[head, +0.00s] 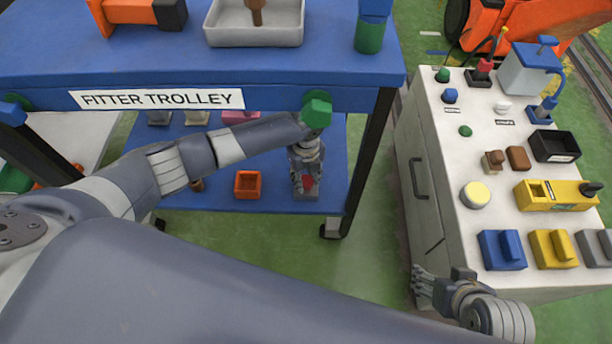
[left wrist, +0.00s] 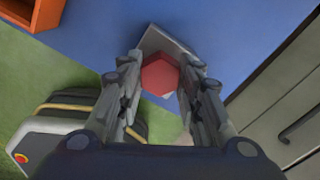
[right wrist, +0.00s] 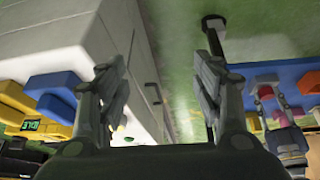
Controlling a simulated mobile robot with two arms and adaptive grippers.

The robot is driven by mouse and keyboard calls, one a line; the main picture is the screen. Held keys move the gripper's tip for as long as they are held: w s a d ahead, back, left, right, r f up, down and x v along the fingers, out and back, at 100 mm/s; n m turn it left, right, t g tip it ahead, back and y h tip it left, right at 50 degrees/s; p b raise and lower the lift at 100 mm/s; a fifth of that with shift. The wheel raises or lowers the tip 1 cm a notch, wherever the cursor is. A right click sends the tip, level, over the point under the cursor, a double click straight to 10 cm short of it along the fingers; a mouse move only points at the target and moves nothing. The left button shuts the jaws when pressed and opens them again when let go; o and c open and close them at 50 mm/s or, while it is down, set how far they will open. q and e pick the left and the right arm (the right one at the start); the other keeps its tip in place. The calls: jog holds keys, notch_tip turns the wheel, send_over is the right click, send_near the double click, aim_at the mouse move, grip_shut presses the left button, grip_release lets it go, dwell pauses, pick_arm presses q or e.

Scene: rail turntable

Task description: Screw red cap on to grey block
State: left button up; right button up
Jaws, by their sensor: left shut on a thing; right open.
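The red cap (head: 308,182) is a hexagonal piece on the trolley's blue lower shelf, at or just over the grey block (head: 306,194). In the left wrist view the red cap (left wrist: 160,75) lies between the fingers, with the grey block (left wrist: 158,41) behind it. My left gripper (head: 307,172) points down and is shut on the red cap. The cap hides the joint with the block, so I cannot tell how far it is seated. My right gripper (head: 420,286) is open and empty beside the white cabinet's lower front corner; its fingers also show apart in the right wrist view (right wrist: 158,78).
The trolley's blue top (head: 330,60) overhangs my left forearm, with a green knob (head: 316,111) near the wrist. An orange box (head: 247,185) stands left of the block. The white cabinet (head: 440,150) carries several coloured parts. Green floor lies between trolley and cabinet.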

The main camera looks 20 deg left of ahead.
pick_arm(q)
jog(key=shift+m, duration=0.7)
pick_arm(e)
jog(key=shift+s, duration=0.3)
jog(key=shift+w, duration=0.1)
pick_arm(q)
jog(key=m, duration=0.2)
jog(key=shift+w+r+m, duration=0.1)
jog(key=shift+m, duration=0.2)
jog(key=m, duration=0.3)
pick_arm(e)
jog(key=shift+w+a+r+t, duration=0.2)
jog(key=shift+w+r+t, duration=0.05)
jog(key=shift+w, duration=0.3)
jog(key=shift+w+a+r+t, duration=0.15)
jog(key=shift+w+r+t, duration=0.1)
jog(key=shift+w, duration=0.3)
pick_arm(q)
jog(key=shift+m, duration=0.3)
pick_arm(e)
jog(key=shift+s+d+f, duration=0.1)
jog(key=shift+s+f, duration=0.05)
jog(key=shift+f, duration=0.05)
